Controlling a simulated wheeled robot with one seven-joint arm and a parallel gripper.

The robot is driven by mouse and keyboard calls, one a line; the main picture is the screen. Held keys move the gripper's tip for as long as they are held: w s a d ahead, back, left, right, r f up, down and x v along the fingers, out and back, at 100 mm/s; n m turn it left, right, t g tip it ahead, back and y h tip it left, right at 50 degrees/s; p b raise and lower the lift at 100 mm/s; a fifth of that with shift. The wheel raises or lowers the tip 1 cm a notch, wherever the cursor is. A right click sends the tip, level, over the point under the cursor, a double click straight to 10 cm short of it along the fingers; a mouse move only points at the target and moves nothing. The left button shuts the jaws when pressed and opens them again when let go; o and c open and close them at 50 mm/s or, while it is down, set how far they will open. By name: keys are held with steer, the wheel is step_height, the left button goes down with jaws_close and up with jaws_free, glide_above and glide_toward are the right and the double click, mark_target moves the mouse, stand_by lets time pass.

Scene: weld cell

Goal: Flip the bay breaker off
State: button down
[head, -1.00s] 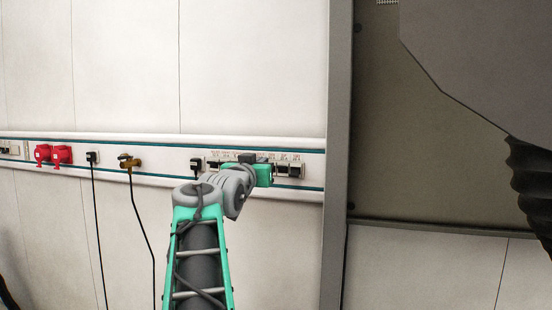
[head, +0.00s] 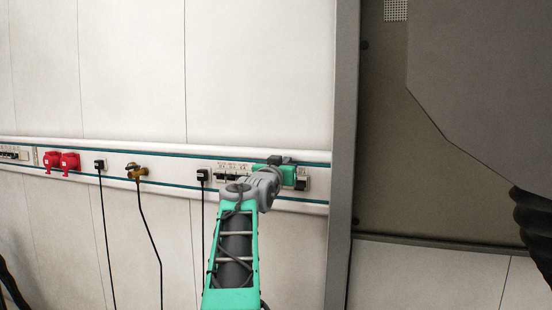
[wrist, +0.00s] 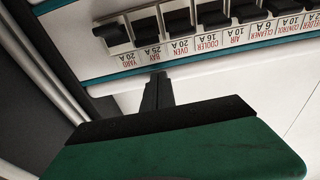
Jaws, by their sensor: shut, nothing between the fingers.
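The wrist view shows a row of black breaker switches upside down, with printed labels. The bay breaker (wrist: 147,31), labelled BAY 25 A, is second from the left, between the yard breaker (wrist: 112,34) and the oven breaker (wrist: 179,22). My gripper (wrist: 157,77) is shut and empty, its narrow fingertips just short of the BAY label in this view. I cannot tell whether they touch the panel. In the head view my gripper (head: 288,174) covers the right part of the row, hiding the bay breaker. I cannot clearly read the switch's position.
Neighbouring breakers stand close on both sides. The white wall rail (head: 200,151) also carries red sockets (head: 62,161), black plugs (head: 203,175) with hanging cables, and a brass fitting (head: 137,171). A grey post (head: 343,150) stands right of the row.

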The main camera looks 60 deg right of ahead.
steer(key=f, duration=0.2)
steer(key=a+f, duration=0.1)
steer(key=f, duration=0.1)
steer(key=shift+s+a, duration=0.1)
steer(key=shift+f+h+b, duration=0.2)
steer(key=shift+h+b, duration=0.1)
steer(key=shift+b, duration=0.8)
